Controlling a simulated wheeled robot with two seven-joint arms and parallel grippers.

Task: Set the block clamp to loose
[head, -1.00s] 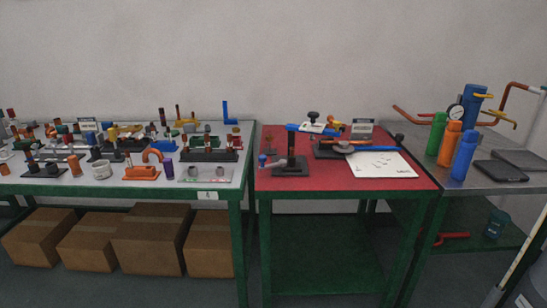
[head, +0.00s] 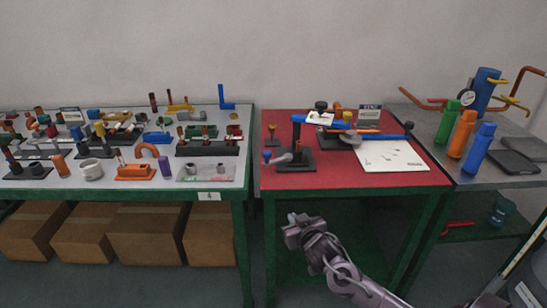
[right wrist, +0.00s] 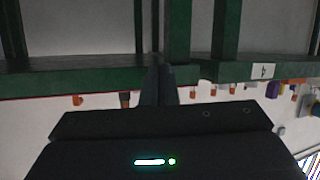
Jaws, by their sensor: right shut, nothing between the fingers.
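On the red-topped table stands a black-based fixture (head: 296,158) with a dark upright post, a blue bar on top and a grey lever with a blue knob at its left. It looks like the block clamp, but I cannot tell its setting. My right gripper (head: 293,225) is in front of the table, below the level of its top and apart from the fixture. In the right wrist view its dark fingers (right wrist: 159,80) are shut and empty, pointing toward the green table frame. The fixture cannot be made out there. My left gripper is out of view.
The green front edge (head: 350,193) of the red table lies between my right gripper and the fixture. A white sheet (head: 393,156) lies to its right. The left table (head: 120,192) is crowded with parts. Bottles (head: 461,134) stand at right. Cardboard boxes (head: 144,235) sit below left.

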